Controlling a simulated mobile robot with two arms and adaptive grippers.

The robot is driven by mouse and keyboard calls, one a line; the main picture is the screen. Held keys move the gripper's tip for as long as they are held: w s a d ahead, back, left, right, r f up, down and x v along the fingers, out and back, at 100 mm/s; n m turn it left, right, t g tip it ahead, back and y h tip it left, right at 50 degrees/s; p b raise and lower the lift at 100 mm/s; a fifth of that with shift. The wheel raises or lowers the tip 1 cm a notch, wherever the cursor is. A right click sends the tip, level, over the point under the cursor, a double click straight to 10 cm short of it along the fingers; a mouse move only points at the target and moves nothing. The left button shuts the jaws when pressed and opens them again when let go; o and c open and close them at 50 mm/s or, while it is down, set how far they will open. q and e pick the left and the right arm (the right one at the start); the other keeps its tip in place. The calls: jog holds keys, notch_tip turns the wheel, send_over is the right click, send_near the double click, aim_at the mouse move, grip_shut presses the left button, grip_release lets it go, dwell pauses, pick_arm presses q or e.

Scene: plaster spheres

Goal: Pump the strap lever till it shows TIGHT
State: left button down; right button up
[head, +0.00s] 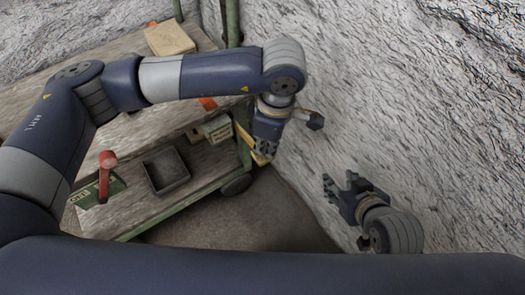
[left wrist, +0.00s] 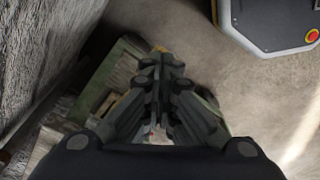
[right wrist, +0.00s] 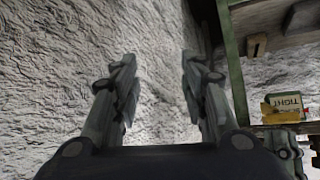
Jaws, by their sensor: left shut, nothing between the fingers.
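A lever with a red handle (head: 107,160) stands on a green base (head: 112,185) at the left of the lower shelf in the head view. My left gripper (head: 263,155) is shut and empty by the shelf's right end, well right of the red lever. Its closed fingers fill the middle of the left wrist view (left wrist: 162,70). My right gripper (head: 338,184) is open and empty near the rough wall. Its spread fingers also show in the right wrist view (right wrist: 160,70).
The wooden lower shelf (head: 125,222) holds a dark open tray (head: 183,181) and small pale boxes (head: 218,127). A tan block (head: 168,38) lies on the upper surface. My left arm crosses above the shelves. A rough white wall (head: 430,110) borders the right side.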

pick_arm(q)
notch_tip(320, 180, down, 2)
jog(key=shift+f+b, duration=0.1)
jog(key=shift+b, duration=1.05)
notch_tip(320, 180, down, 2)
jog(key=shift+f+b, duration=0.1)
jog(key=shift+b, duration=0.95)
pick_arm(e)
jog(key=shift+w+a+r+n+t+y, duration=0.1)
jog(key=shift+w+a+r+t+y, duration=0.55)
jog(key=shift+w+r+t, duration=1.75)
jog(key=shift+w+a+r+n+t+y, duration=0.15)
jog(key=shift+a+r+t+y, duration=0.75)
jog(key=shift+r, duration=2.95)
jog(key=shift+w+a+r+n+t+y, duration=0.15)
jog(key=shift+w+a+r+t, duration=0.9)
jog(key=shift+r+t, duration=1.85)
jog(key=shift+w+d+r+g, duration=0.2)
jog(key=shift+w+d+g, duration=0.05)
jog(key=shift+d+g, duration=0.05)
